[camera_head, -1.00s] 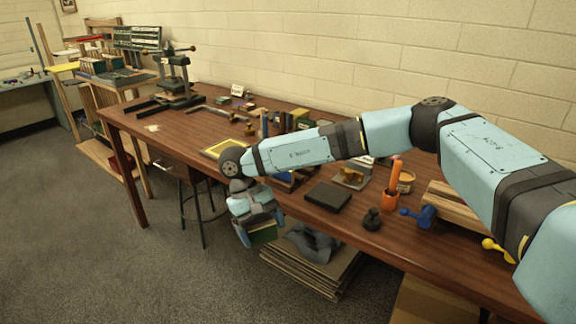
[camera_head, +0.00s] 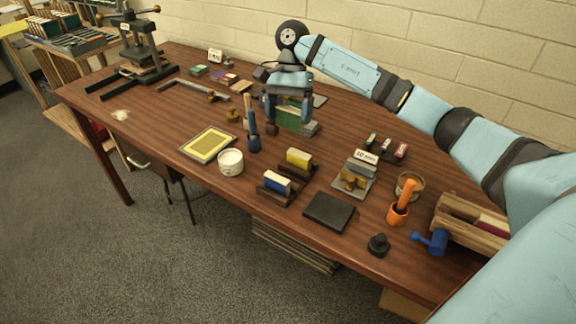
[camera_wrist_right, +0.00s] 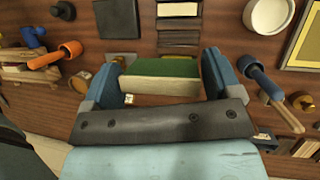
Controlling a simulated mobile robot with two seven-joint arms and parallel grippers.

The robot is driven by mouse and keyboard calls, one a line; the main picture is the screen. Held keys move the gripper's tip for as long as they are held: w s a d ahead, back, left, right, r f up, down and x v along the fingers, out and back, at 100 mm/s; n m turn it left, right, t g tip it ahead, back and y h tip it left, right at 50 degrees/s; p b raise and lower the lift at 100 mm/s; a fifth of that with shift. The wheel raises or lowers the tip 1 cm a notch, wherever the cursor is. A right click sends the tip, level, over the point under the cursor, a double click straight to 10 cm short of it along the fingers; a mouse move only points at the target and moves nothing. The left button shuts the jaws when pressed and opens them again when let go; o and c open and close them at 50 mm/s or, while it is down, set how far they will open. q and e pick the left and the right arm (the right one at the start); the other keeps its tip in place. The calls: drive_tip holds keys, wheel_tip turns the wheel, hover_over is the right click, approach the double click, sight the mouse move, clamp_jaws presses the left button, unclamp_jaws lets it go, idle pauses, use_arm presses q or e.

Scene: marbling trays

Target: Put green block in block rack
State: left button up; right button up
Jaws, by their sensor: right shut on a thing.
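The green block (camera_head: 293,113) is gripped between the two fingers of my right gripper (camera_head: 291,125). In the right wrist view the green block (camera_wrist_right: 160,75) spans the gap between the blue fingers, with a green face and a pale edge. The dark wooden block rack (camera_head: 296,181) stands nearer the table's front edge. It holds a yellow block (camera_head: 299,158) at its far end and a blue block (camera_head: 277,182) at its near end, with room between. My right gripper is behind the rack, apart from it. My left gripper is out of view.
A white tub (camera_head: 230,162) and a yellow framed tray (camera_head: 208,145) are left of the rack.

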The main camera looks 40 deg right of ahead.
sight(288, 167)
wheel_tip(288, 167, down, 17)
drive_tip(key=shift+r+p, duration=0.15)
drive_tip(key=shift+p, duration=0.4)
drive_tip(key=shift+f, duration=0.4)
drive_tip(key=shift+f, duration=0.2)
drive_tip(key=o, duration=0.7)
drive_tip(key=shift+r, duration=0.1)
drive_tip(key=shift+o, duration=0.2)
